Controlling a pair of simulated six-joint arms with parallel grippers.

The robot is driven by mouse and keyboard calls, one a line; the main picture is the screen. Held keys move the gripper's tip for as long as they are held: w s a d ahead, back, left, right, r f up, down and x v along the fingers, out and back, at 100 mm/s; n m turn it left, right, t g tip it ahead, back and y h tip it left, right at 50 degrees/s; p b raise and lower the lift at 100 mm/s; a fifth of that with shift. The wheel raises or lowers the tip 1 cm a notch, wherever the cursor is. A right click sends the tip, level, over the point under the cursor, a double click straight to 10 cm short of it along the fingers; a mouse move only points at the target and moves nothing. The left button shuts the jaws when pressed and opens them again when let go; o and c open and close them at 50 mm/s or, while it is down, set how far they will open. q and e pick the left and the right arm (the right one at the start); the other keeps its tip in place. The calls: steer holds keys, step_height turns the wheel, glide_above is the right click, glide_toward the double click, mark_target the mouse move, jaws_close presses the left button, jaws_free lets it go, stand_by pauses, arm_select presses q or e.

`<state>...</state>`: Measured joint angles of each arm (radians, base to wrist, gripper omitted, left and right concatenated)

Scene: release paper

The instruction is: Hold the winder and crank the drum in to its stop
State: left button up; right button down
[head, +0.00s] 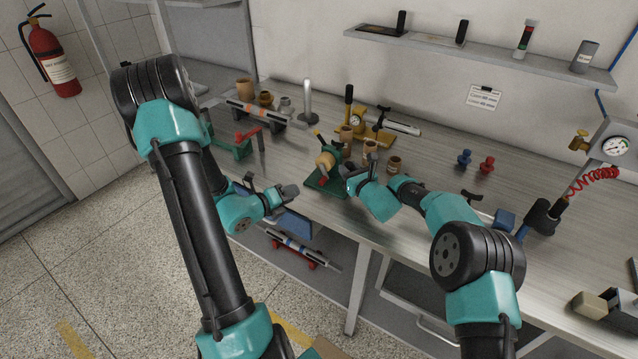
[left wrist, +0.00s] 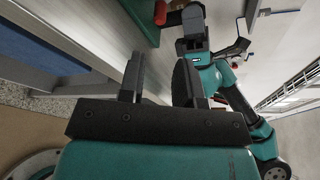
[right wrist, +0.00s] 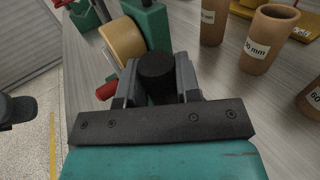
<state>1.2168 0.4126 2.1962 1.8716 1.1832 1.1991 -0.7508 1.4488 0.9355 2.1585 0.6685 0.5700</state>
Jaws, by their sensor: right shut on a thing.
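The winder is a small green stand (head: 313,182) near the table's front edge, with a tan drum (head: 325,160) and a red crank knob (head: 323,181). In the right wrist view the drum (right wrist: 122,40) and red knob (right wrist: 106,91) lie just beyond my right gripper (right wrist: 158,88). That gripper is shut on a black cylindrical grip beside the winder's green frame (right wrist: 152,22). In the head view my right gripper (head: 350,176) is at the winder's right side. My left gripper (left wrist: 158,75) is open and empty, left of the winder and off the table edge; the red knob (left wrist: 160,12) shows beyond its fingers.
Several brown cups (head: 394,165) stand right of the winder, close to my right gripper. A yellow device with a gauge (head: 378,132) is behind it. A green stand with a red lever (head: 236,147) is to the left.

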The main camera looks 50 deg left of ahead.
mark_target(319, 182)
arm_select(q)
steer(key=x, duration=1.2)
steer(key=shift+c, duration=0.4)
jaws_close()
steer(key=shift+a+m, duration=0.15)
steer(key=shift+m, duration=0.15)
